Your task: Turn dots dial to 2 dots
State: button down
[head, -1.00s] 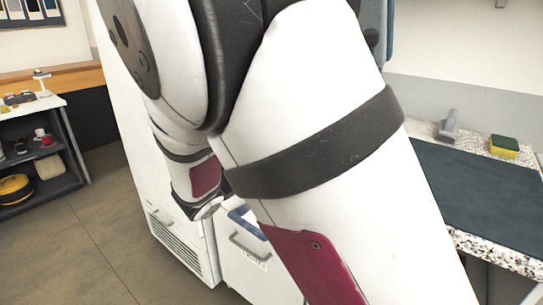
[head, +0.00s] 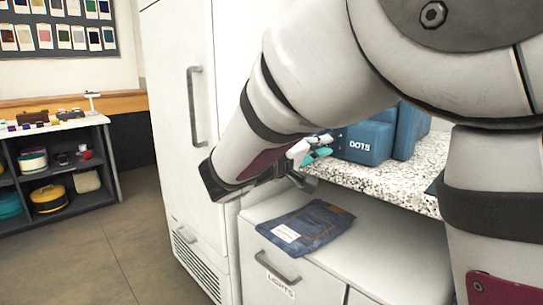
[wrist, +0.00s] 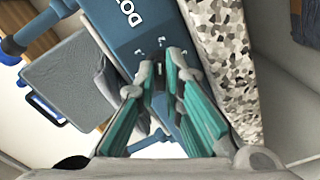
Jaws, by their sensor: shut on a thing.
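A blue unit labelled DOTS (head: 362,146) stands on the speckled counter in the head view, just right of my gripper (head: 314,151). In the wrist view the unit's blue face (wrist: 128,38) fills the top middle, with part of its lettering and small pale dot marks. My gripper (wrist: 160,70) has its teal-padded fingers at that face, below the dot marks. The fingers are shut on the dial (wrist: 160,78), a small dark knob mostly hidden between the tips. I cannot tell which dot mark the dial points to.
Folded jeans (head: 306,227) lie on the low drawer unit marked LIGHTS (head: 275,275). A tall white cabinet (head: 178,100) stands left of the gripper. The speckled counter (head: 395,180) runs right. Floor (head: 110,240) is clear at left, before a shelf.

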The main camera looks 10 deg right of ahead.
dwell(0.4)
jog(key=c, duration=1.7)
grip_release()
jog(key=shift+a, duration=0.1)
jog(key=v, duration=1.1)
jog(key=shift+s+a, duration=0.25)
jog(key=shift+a, duration=0.05)
